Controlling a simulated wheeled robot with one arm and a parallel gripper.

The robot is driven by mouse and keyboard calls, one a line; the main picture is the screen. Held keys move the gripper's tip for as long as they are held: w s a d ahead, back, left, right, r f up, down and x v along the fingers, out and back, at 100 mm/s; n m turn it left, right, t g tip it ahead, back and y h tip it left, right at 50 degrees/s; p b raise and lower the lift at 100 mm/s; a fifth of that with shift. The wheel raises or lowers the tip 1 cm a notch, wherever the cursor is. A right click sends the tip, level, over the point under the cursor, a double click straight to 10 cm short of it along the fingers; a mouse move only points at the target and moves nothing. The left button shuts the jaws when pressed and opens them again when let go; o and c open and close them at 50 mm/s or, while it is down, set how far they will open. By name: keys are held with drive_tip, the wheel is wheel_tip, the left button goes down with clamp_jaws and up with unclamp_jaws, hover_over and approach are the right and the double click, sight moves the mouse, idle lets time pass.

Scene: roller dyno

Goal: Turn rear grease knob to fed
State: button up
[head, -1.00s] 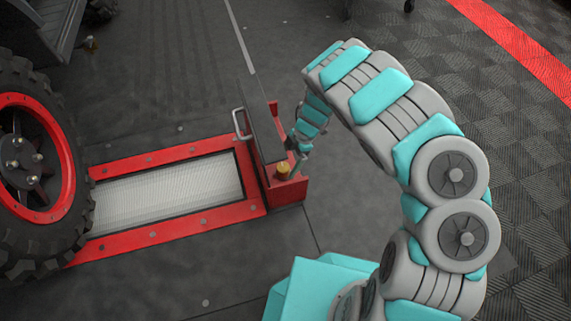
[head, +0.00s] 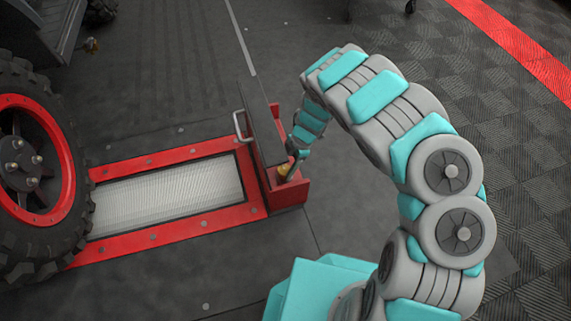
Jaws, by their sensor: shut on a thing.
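The grease knob (head: 282,171) is a small brass-yellow knob on the near end of the red housing (head: 288,197) beside the roller bed. My gripper (head: 287,172) reaches down to it from the upper right and is shut on it. The gripper covers part of the knob, so its pointer and any markings are hidden or too small to read.
A dark upright panel (head: 262,125) with a grey handle (head: 238,125) stands just left of the gripper. The red-framed roller bed (head: 165,195) lies left of it, with a large tyre (head: 75,180) at its far left.

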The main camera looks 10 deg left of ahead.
drive_tip(key=c, duration=0.4)
drive_tip(key=shift+r+p, duration=0.1)
drive_tip(key=shift+p, duration=0.2)
